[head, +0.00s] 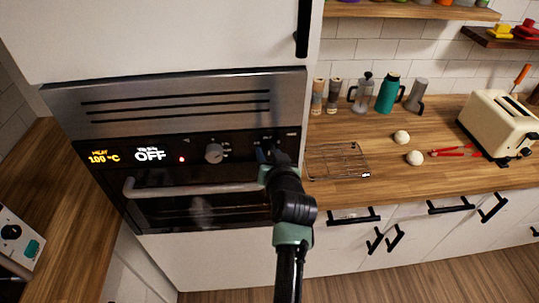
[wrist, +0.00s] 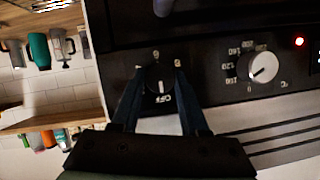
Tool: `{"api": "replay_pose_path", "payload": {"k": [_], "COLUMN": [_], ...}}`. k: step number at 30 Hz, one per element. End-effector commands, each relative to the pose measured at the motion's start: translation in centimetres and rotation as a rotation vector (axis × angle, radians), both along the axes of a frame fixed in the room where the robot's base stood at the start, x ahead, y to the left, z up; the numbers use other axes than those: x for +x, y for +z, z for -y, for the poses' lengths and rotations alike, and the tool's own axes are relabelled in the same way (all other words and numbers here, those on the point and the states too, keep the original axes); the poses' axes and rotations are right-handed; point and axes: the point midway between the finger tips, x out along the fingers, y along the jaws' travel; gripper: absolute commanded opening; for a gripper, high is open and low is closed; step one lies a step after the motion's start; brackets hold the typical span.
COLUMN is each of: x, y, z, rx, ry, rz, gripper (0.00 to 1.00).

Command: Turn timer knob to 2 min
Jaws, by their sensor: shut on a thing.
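The oven's control panel (head: 125,152) is black, with a yellow "100 °C" readout and a white "OFF" readout. My gripper (head: 266,157) is at the panel's right end. In the wrist view, my gripper (wrist: 158,93) has one finger on each side of the dark timer knob (wrist: 157,79) and is shut on it. "OFF" is printed beside this knob, with small marks around it; its pointer is hard to read. In the head view the arm hides the knob. The silver temperature knob (head: 214,153) is to the left; it also shows in the wrist view (wrist: 263,67).
The oven door handle (head: 190,189) runs just below the panel. A red indicator light (head: 182,159) glows between the readout and the temperature knob. On the right counter are a wire rack (head: 338,160), two white round items, red tongs (head: 455,151) and a toaster (head: 495,125).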

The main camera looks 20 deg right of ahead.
Motion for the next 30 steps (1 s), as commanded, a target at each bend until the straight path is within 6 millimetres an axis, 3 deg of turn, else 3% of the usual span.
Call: {"api": "replay_pose_path", "payload": {"k": [30], "x": [-0.11], "y": [-0.71], "z": [0.4], "rx": [0.788], "ry": [0.001], "rz": [0.226], "gripper": [0.0]}}
